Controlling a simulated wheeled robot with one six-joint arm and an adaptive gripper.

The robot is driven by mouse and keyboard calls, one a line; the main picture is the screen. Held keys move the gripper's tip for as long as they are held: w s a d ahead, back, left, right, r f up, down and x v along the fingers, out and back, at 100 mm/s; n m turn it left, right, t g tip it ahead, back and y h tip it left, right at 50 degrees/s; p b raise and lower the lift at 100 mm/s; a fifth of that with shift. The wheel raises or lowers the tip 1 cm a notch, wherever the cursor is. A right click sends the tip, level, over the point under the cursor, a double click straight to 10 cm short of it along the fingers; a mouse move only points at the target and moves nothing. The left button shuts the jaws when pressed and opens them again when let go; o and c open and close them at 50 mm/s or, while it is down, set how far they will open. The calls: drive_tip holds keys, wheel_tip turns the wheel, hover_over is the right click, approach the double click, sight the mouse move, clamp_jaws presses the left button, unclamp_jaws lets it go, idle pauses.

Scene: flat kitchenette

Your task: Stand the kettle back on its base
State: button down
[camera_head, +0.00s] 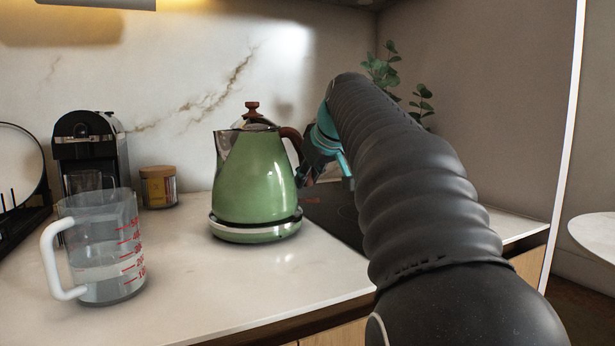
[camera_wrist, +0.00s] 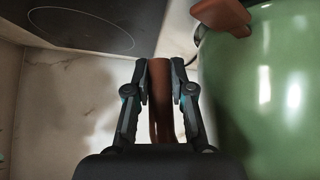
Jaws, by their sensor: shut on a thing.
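The green kettle (camera_head: 252,178), with its brown knob and steel spout, is upright over its green and silver base (camera_head: 256,234) on the counter. A thin dark band shows between kettle and base; I cannot tell whether it is a small gap. The kettle's green side (camera_wrist: 265,90) fills the right of the wrist view. My gripper (camera_wrist: 160,72) is shut on the brown kettle handle (camera_wrist: 161,115), which stands between the two fingers. In the head view my gripper (camera_head: 308,168) is at the kettle's right side, partly hidden by my arm.
A glass measuring jug (camera_head: 103,250) with water stands front left. A coffee machine (camera_head: 92,150) and a jar with a wooden lid (camera_head: 159,187) are behind it. A dark hob (camera_head: 335,212) lies to the right, with a plant (camera_head: 382,72) behind. The counter front is clear.

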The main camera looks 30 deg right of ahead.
drive_tip(key=shift+f+b, duration=0.5)
idle(0.5)
drive_tip(key=c, duration=1.3)
unclamp_jaws()
drive_tip(key=shift+f, duration=0.15)
drive_tip(key=shift+p+v, duration=0.95)
drive_tip(key=shift+v, duration=4.65)
drive_tip(key=shift+w, duration=0.1)
